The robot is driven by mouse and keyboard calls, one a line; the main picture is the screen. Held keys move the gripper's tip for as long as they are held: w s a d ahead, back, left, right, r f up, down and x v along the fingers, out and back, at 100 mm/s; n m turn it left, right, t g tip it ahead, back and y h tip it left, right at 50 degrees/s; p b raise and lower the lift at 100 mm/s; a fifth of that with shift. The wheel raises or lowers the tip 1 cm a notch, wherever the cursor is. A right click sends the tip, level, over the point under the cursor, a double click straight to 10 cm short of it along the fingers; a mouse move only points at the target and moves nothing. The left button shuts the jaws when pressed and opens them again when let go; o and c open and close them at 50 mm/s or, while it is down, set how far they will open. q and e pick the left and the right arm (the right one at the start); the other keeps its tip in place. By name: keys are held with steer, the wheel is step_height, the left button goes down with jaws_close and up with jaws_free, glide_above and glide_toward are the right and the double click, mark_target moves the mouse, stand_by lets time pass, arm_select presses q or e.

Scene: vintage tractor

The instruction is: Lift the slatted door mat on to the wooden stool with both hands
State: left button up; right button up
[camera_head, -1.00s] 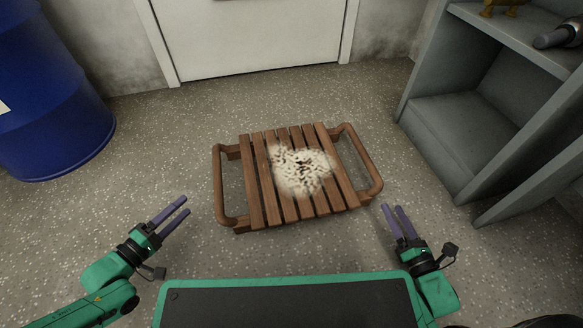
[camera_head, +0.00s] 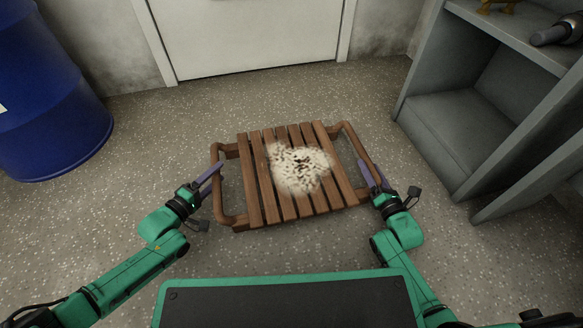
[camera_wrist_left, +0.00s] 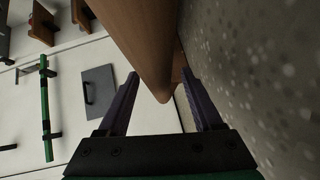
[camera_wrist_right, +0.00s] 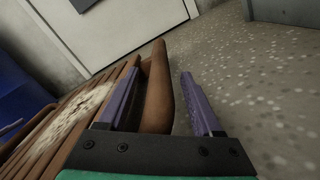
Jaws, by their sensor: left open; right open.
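The slatted wooden door mat (camera_head: 253,180) lies on the floor ahead of me, with a rounded handle rail on its left and right sides and a pale speckled patch over its middle slats. My left gripper (camera_head: 211,174) is open at the left rail; in the left wrist view the rail (camera_wrist_left: 150,50) reaches in between its two purple fingers. My right gripper (camera_head: 373,176) is open at the right rail; in the right wrist view the rail (camera_wrist_right: 158,95) runs between its fingers, closer to the left one. No stool is clearly seen in any view.
A blue barrel (camera_head: 45,95) stands at the left. A grey shelf unit (camera_head: 455,135) stands at the right. A white door (camera_head: 250,35) is behind. Speckled floor (camera_head: 300,95) is clear between the mat and the door.

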arm_select(q)
steer(key=shift+w+d, duration=0.1)
arm_select(e)
steer(key=shift+w, duration=0.15)
arm_select(q)
jaws_close()
arm_select(e)
jaws_close()
steer(key=shift+d, duration=0.1)
stand_by(0.8)
